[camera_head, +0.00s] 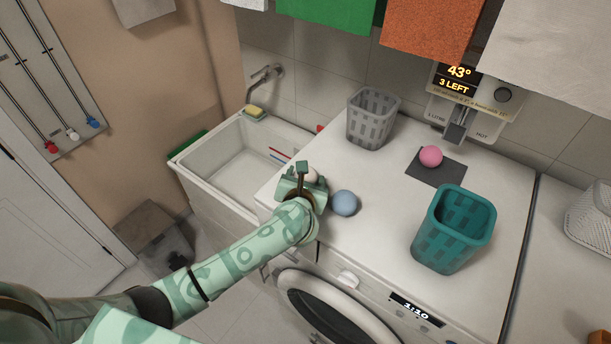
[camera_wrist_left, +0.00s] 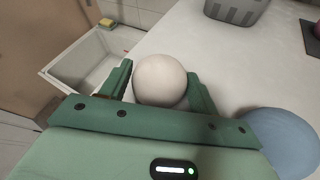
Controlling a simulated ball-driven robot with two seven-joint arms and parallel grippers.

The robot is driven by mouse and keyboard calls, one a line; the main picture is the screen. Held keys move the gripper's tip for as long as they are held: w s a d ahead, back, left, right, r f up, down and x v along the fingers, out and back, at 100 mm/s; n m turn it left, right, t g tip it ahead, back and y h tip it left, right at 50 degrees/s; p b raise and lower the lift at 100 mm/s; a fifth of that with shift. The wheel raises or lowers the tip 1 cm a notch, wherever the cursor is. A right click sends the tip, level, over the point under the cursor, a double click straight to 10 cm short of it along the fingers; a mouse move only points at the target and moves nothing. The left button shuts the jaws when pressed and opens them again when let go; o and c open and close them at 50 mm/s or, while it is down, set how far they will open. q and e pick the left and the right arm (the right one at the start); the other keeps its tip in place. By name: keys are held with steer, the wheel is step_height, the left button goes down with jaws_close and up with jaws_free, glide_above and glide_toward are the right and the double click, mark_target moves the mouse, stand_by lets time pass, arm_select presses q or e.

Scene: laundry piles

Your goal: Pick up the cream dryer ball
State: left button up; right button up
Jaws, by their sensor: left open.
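The cream dryer ball (camera_wrist_left: 160,80) sits on the white machine top near its left edge. In the wrist view it lies between the two fingers of my left gripper (camera_wrist_left: 160,88), which is open around it. In the head view the ball (camera_head: 306,174) is mostly hidden behind my left gripper (camera_head: 303,183). My right gripper is not in view.
A blue ball (camera_head: 345,203) lies close to the right of my left gripper. A grey basket (camera_head: 372,117) stands behind, a teal basket (camera_head: 453,229) to the right. A pink ball (camera_head: 431,155) rests on a dark mat (camera_head: 447,175). A sink (camera_head: 236,160) lies left.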

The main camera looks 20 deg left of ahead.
arm_select(q)
steer(key=shift+s, duration=0.1)
steer(key=c, duration=0.7)
steer(key=shift+r, duration=0.15)
steer(key=shift+r+p, duration=0.25)
steer(key=shift+p, duration=0.1)
steer(key=r+p, duration=0.3)
steer(key=shift+s+d+r+p, duration=0.15)
steer(key=shift+d+r+p, duration=0.1)
steer(key=shift+r+p, duration=0.15)
steer(key=s+d+r+p, duration=0.1)
steer(key=s+d+r, duration=0.1)
steer(key=s+d, duration=0.1)
steer(key=s+d+r+p, duration=0.1)
steer(key=s+d+r, duration=0.2)
steer(key=s+d+r+p, duration=0.1)
steer(key=s+d+r, duration=0.2)
steer(key=shift+s+d+r+p, duration=0.15)
steer(key=shift+d+r+p, duration=0.1)
steer(key=shift+d+p, duration=0.1)
